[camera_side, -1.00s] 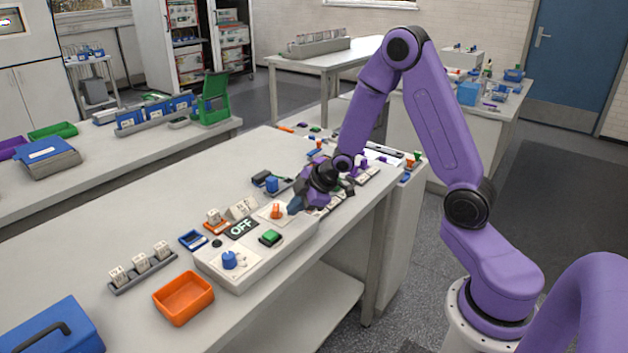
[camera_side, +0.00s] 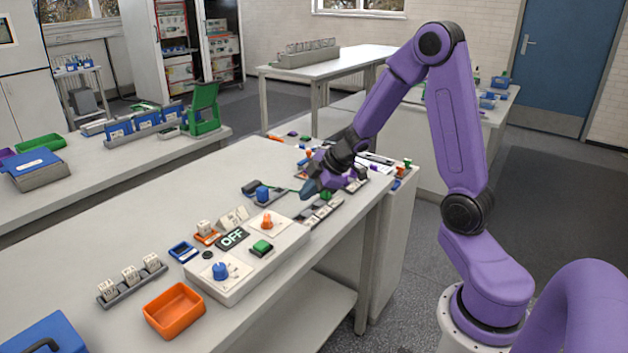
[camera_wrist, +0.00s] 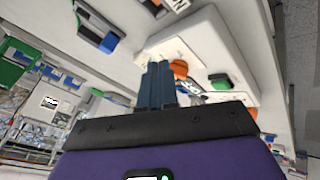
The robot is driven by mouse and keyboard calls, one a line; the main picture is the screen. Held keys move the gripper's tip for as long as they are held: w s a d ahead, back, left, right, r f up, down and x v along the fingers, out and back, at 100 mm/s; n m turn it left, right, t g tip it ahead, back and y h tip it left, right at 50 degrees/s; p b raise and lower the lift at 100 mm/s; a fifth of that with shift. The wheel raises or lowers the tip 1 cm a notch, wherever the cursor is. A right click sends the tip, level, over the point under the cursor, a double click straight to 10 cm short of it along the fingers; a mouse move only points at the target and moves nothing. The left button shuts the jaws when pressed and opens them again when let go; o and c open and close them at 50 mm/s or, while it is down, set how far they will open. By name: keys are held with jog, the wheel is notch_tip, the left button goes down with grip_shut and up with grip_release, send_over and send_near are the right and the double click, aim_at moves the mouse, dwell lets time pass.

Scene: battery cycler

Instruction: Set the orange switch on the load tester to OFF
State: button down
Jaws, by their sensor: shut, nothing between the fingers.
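The load tester (camera_side: 232,283) is a white box on the bench in the side view. It carries an orange switch (camera_side: 267,223), a green button (camera_side: 261,248), a blue knob (camera_side: 220,270) and a dark display (camera_side: 231,238) reading OFF. My gripper (camera_side: 306,193) is shut and empty, above the bench, apart from the tester and to the right of the orange switch. In the wrist view the closed fingers (camera_wrist: 157,82) partly overlap the tester (camera_wrist: 205,45), with the orange switch (camera_wrist: 180,68) just beside them. The switch's exact angle is too small to tell.
An orange tray (camera_side: 174,310) stands at the tester's front left. A grey rack with white blocks (camera_side: 132,279) lies farther left. A blue-knobbed device (camera_side: 262,194) sits behind the tester, near my gripper. Several small parts crowd the bench's far right end.

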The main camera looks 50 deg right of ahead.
jog(key=shift+s+d+r, duration=0.2)
jog(key=shift+d+r, duration=0.75)
jog(key=shift+r, duration=0.3)
jog(key=s+a+r+m+h, duration=0.1)
jog(key=s+a+r, duration=0.15)
jog(key=a, duration=0.45)
jog(key=s+a+r+h, duration=0.1)
jog(key=s+a+r, duration=0.1)
jog(key=s+a, duration=0.3)
jog(key=s+a+n+g, duration=0.1)
jog(key=s+a+g, duration=0.2)
jog(key=s, duration=0.8)
jog(key=s+a+f+g, duration=0.1)
jog(key=s+a+g, duration=0.2)
jog(key=s, duration=0.8)
jog(key=shift+s+a+f+n+g+y, duration=0.2)
jog(key=shift+a+n+g+y, duration=0.1)
jog(key=shift+n+g, duration=0.15)
